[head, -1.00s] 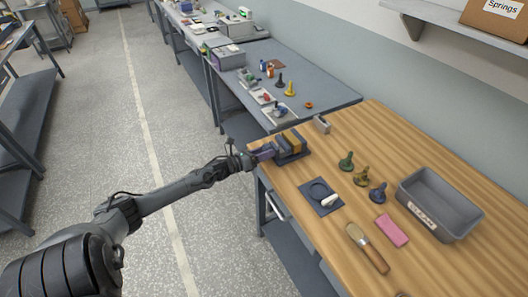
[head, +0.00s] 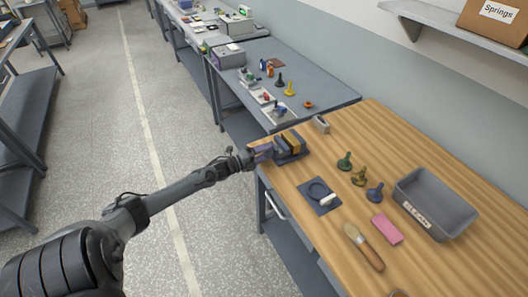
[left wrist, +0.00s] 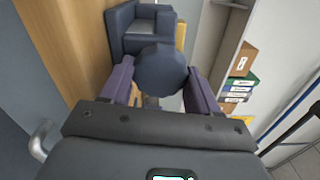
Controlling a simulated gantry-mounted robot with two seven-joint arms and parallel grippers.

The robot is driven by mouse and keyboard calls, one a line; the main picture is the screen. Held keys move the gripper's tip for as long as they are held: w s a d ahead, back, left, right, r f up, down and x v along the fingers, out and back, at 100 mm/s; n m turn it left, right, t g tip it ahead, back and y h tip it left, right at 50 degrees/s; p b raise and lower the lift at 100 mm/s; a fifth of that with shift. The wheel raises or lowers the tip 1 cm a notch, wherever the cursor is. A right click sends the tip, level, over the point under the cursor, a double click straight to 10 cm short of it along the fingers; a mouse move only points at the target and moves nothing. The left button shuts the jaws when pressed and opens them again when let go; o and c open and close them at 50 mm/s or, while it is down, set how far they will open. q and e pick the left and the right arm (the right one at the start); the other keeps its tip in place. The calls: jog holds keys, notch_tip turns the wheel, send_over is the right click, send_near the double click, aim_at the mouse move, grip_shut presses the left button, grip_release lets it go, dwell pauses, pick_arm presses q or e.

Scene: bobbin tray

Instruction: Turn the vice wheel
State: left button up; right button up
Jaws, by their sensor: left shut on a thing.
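My left gripper (head: 266,151) reaches the vice from the left. In the left wrist view its two purple fingers lie on either side of the wheel, shut on it. The head view shows the wheel hidden by the fingers. My right gripper is not in view.
On the wooden bench (head: 420,150) lie a grey bin (head: 436,204), several bobbin-like pieces, a pink block (head: 387,229), a brush (head: 364,247) and a dark mat (head: 320,196). A small grey holder (head: 321,124) stands just behind the vice. A second bench adjoins at the back.

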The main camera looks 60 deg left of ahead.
pick_arm(q)
jog(key=n+p, duration=0.1)
jog(key=n, duration=0.5)
jog(key=shift+r, duration=0.15)
jog(key=n+p, duration=0.1)
jog(key=n, duration=0.4)
jog(key=shift+n, duration=0.3)
jog(key=o, duration=1.1)
jog(key=shift+c, duration=0.2)
jog(key=s+a+p, duration=0.1)
jog(key=s, duration=0.9)
jog(key=shift+s+p, duration=0.35)
jog(key=shift+s, duration=0.05)
